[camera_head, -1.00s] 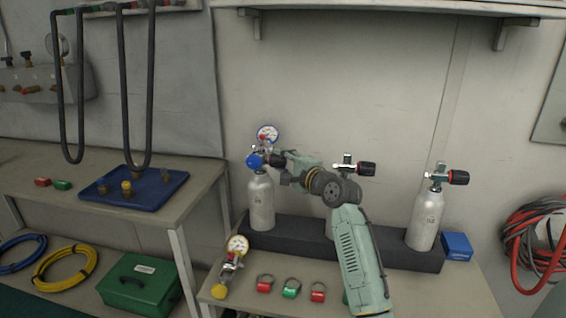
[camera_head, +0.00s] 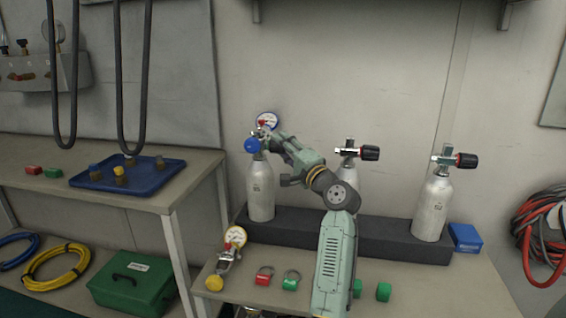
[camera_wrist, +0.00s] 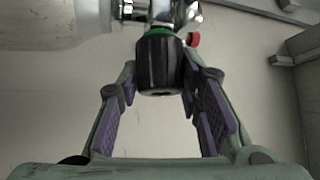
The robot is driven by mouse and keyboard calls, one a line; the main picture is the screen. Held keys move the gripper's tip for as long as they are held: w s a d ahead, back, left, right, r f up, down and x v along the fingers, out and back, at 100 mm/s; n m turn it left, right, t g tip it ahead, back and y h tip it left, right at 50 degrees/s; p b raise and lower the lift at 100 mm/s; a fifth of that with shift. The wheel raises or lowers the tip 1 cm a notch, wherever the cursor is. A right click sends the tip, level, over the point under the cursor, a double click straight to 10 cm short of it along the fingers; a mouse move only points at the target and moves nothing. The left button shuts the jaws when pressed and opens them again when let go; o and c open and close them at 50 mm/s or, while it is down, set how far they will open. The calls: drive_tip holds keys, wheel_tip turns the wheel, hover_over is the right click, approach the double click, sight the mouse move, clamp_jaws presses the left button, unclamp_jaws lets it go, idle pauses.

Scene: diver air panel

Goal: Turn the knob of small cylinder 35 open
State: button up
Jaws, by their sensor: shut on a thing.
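The left small silver cylinder (camera_head: 260,190) stands upright in the dark rack, with a blue-capped gauge fitting (camera_head: 252,146) on its valve. Its number is too small to read. In the wrist view, its black knob (camera_wrist: 158,62) points toward my gripper, with a green ring at its base and a small red part beside it. My gripper (camera_head: 277,147) reaches the valve from the right and hides the knob in the head view. The fingers (camera_wrist: 163,82) are on both sides of the knob and shut on it.
Two more cylinders, middle (camera_head: 350,172) and right (camera_head: 432,207), have red-ringed black knobs. The dark rack (camera_head: 400,240) holds all three. A spare gauge fitting (camera_head: 228,250), red tag (camera_head: 263,278), green tag (camera_head: 291,279) and blue box (camera_head: 464,237) lie around it. A blue tray (camera_head: 150,192) sits left.

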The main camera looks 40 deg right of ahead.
drive_tip(key=n+t+b, duration=0.1)
drive_tip(key=b, duration=0.2)
drive_tip(key=f+n+t+y+b, duration=0.1)
drive_tip(key=b, duration=0.2)
drive_tip(key=shift+w+n+b, duration=0.1)
drive_tip(key=shift+n+b, duration=0.25)
drive_tip(key=shift+n, duration=0.05)
drive_tip(key=b, duration=0.1)
drive_tip(key=n+b, duration=0.1)
drive_tip(key=shift+r+n+t+y+b, duration=0.25)
drive_tip(key=shift+n+t+y+b, duration=0.05)
drive_tip(key=shift+t+y+b, duration=0.1)
drive_tip(key=shift+r, duration=0.1)
drive_tip(key=o, duration=1.2)
drive_tip(key=shift+r, duration=0.1)
drive_tip(key=v, duration=1.2)
